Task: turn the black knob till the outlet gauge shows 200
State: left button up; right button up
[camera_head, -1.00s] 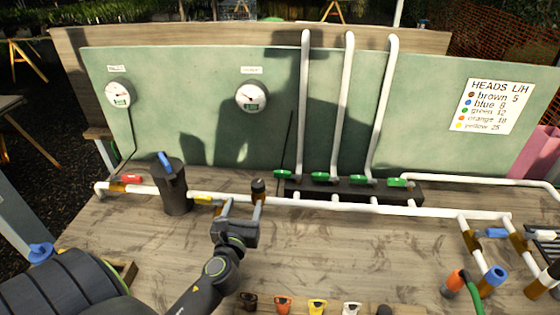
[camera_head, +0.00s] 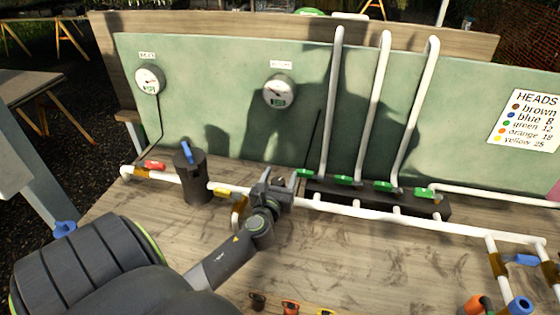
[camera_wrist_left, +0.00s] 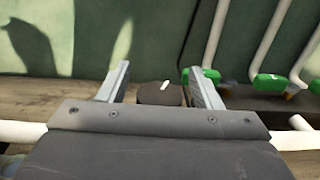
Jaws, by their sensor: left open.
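The black knob (camera_wrist_left: 160,95) has a short white mark and shows in the left wrist view, framed between the two fingers. My left gripper (camera_wrist_left: 157,72) is open around it, with a visible gap to the left finger; contact with the right finger I cannot tell. In the head view my left gripper (camera_head: 277,183) is at the white pipe and largely hides the knob. The right-hand round gauge (camera_head: 279,92) on the green panel seems to be the outlet gauge; its label and reading are too small to read surely. My right gripper is out of view.
Another gauge (camera_head: 150,79) hangs at the left. A black canister (camera_head: 192,180) with a blue lever stands left of the gripper. A black manifold (camera_head: 376,202) with green valve handles is close on the right. The white pipe (camera_head: 470,229) runs along the bench.

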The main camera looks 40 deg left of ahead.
pick_arm(q)
jog(key=c, duration=1)
